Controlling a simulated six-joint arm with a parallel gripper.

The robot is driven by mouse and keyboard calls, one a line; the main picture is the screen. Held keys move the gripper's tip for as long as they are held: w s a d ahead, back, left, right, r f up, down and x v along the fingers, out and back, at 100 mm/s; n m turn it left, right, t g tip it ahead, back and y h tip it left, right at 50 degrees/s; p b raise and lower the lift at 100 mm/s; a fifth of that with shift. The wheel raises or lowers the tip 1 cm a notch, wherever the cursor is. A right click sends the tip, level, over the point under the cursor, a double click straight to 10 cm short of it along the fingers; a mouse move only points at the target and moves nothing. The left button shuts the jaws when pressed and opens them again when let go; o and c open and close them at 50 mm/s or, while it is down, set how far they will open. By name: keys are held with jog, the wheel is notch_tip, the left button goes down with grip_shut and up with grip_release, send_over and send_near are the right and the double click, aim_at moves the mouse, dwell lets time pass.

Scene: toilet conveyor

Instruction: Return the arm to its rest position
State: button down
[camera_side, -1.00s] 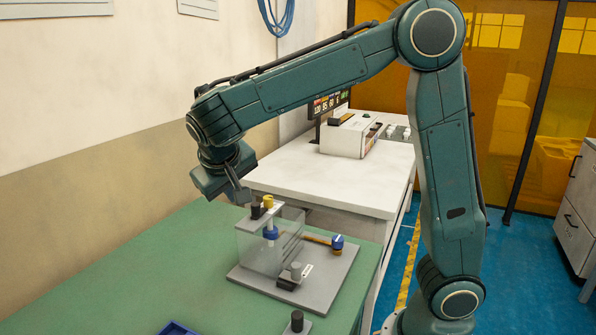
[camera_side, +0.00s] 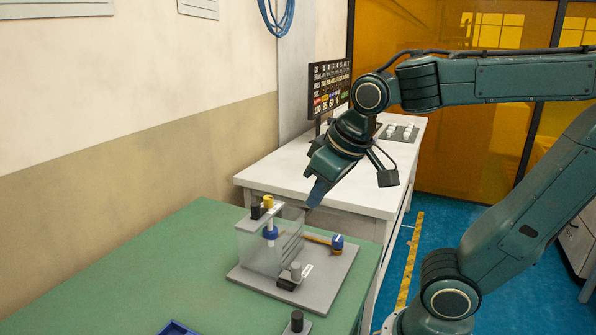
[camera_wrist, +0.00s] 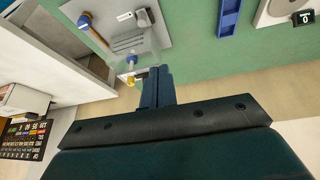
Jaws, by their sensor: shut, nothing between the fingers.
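My gripper (camera_side: 316,193) is shut and empty in the side view. It is tilted downward to the left, in the air above and just behind the clear-walled fixture (camera_side: 262,247) on the green table. In the wrist view the shut fingers (camera_wrist: 157,86) point toward the fixture's grey base plate (camera_wrist: 135,24) and a yellow knob (camera_wrist: 130,81). The fixture has black and yellow knobs on top, a blue collar (camera_side: 270,233) inside, and a blue-capped part (camera_side: 337,242) with an orange-brown rod on the plate. I see no contact between gripper and fixture.
The green table (camera_side: 130,265) has clear room left of the fixture. A blue tray (camera_side: 178,328) and a black-knobbed grey block (camera_side: 297,323) sit at its front. A white bench (camera_side: 285,172) and a display screen (camera_side: 329,88) stand behind. A wall (camera_side: 130,140) runs along the left.

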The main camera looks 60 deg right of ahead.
jog(key=shift+n+t+y, duration=0.3)
jog(key=shift+n+y, duration=0.2)
jog(key=shift+n, duration=0.1)
jog(key=s, duration=0.1)
jog(key=s+a+f, duration=0.1)
jog(key=s, duration=0.3)
jog(key=shift+s+a+f, duration=0.25)
jog(key=shift+a, duration=0.15)
